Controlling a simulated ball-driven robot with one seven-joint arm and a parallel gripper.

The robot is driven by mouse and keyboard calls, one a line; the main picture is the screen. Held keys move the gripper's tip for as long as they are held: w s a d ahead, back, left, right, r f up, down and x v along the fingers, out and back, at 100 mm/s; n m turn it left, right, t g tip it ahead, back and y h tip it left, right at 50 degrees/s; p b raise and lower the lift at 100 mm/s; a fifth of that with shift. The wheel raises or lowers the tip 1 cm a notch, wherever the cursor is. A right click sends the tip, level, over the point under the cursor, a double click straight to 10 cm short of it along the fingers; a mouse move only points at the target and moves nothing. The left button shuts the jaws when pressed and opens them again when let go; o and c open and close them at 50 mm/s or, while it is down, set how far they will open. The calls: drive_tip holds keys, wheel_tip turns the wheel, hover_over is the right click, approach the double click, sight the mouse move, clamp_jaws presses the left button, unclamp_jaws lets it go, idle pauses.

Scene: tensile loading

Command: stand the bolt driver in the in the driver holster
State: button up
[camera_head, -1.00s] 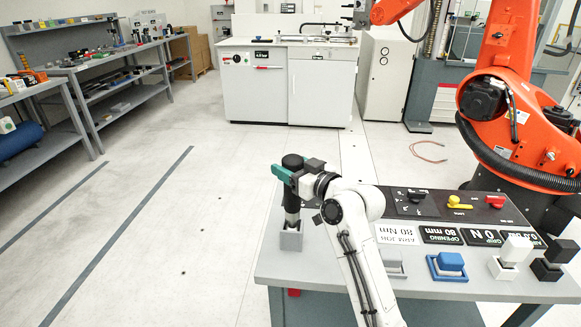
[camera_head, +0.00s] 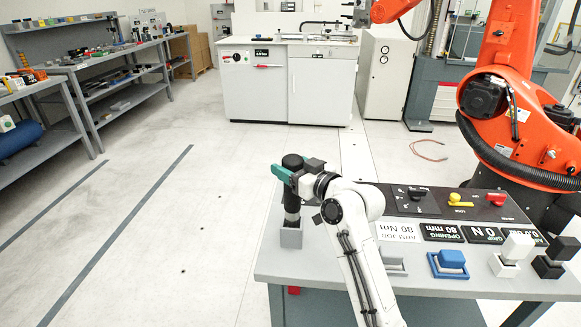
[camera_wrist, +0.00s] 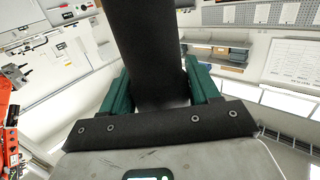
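The bolt driver (camera_head: 292,205) is a dark cylinder with a rounded black top. It stands upright at the left end of the grey table, with its lower end in or right over the grey square holster (camera_head: 291,238); how deep it sits cannot be told. My gripper (camera_head: 284,175) reaches it from the right, its green fingers around the upper part of the driver. In the wrist view the dark driver body (camera_wrist: 147,50) stands between the two green fingers (camera_wrist: 158,92), which appear closed on it.
The table (camera_head: 350,277) carries a control panel with a yellow knob (camera_head: 461,200) and red knob (camera_head: 496,200), label plates, and blue (camera_head: 451,259), white (camera_head: 515,248) and black (camera_head: 562,250) blocks in holders. A large orange robot arm (camera_head: 500,110) stands behind. Floor left of the table is clear.

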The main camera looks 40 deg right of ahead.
drive_tip(key=o, duration=0.5)
drive_tip(key=shift+r, duration=0.1)
drive_tip(key=shift+o, duration=0.2)
drive_tip(key=shift+f, duration=0.2)
drive_tip(key=s+b, duration=0.1)
drive_tip(key=s, duration=1)
drive_tip(key=shift+a+r, duration=0.3)
drive_tip(key=shift+r, duration=0.15)
drive_tip(key=shift+w, duration=0.1)
drive_tip(key=s+a+f+g+y+p, duration=0.1)
drive_tip(key=s+a+f+g, duration=0.25)
drive_tip(key=a+f, duration=0.35)
drive_tip(key=s+a+f+g+y, duration=0.15)
drive_tip(key=a+f+g, duration=0.3)
drive_tip(key=f, duration=0.45)
drive_tip(key=s+a+f+g+h, duration=0.1)
drive_tip(key=s+f+g, duration=0.3)
drive_tip(key=s, duration=0.6)
drive_tip(key=s+a+f+g+p, duration=0.1)
drive_tip(key=s+a+f+g, duration=0.3)
drive_tip(key=s, duration=0.5)
wheel_tip(320, 180, down, 2)
drive_tip(key=shift+s+a+f+h, duration=0.2)
drive_tip(key=shift+s+a+h, duration=0.05)
drive_tip(key=shift+s+h, duration=0.15)
